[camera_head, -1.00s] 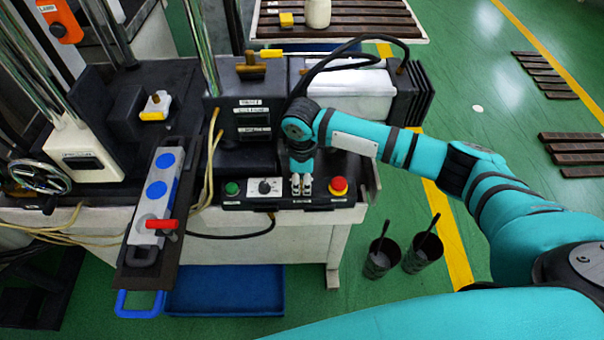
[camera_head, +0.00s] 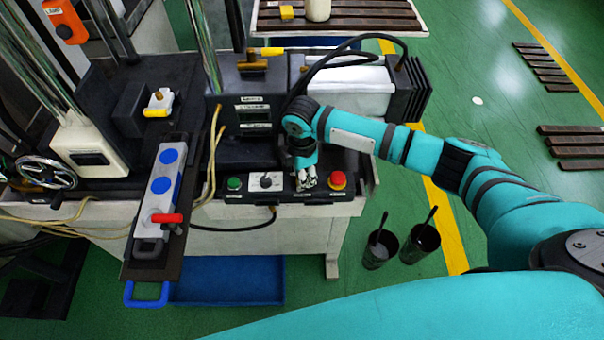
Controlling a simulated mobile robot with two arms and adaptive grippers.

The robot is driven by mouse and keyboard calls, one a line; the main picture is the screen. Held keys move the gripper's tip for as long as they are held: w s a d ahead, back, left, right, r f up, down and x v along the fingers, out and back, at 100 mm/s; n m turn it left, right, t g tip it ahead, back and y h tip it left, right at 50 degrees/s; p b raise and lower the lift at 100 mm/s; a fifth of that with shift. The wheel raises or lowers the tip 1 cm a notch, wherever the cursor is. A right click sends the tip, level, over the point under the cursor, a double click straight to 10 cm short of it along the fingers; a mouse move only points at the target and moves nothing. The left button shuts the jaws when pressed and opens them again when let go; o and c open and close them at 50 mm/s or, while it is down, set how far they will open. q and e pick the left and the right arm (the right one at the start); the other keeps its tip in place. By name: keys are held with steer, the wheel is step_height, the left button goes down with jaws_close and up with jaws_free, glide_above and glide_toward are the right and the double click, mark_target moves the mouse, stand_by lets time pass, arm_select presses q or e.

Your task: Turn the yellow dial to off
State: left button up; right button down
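My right gripper (camera_head: 306,182) reaches in from the right and points down at the front control panel (camera_head: 240,196). Its fingertips are over the panel between a small black-and-white knob (camera_head: 266,181) and a red button on a yellow base (camera_head: 338,180). I cannot make out a yellow dial on the panel; the gripper covers the spot under it. The fingers are small and blurred, so I cannot tell whether they are open, shut or holding anything. My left gripper is not in view.
A green button (camera_head: 234,183) is at the panel's left. A grey bar with blue discs and a red handle (camera_head: 165,218) juts out at the left. A black cable loops above the arm. Two dark cups (camera_head: 380,248) stand on the green floor, front right.

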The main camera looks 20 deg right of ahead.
steer(key=c, duration=1)
jaws_free()
steer(key=shift+r, duration=0.1)
step_height(320, 180, up, 12)
steer(key=shift+f, duration=0.1)
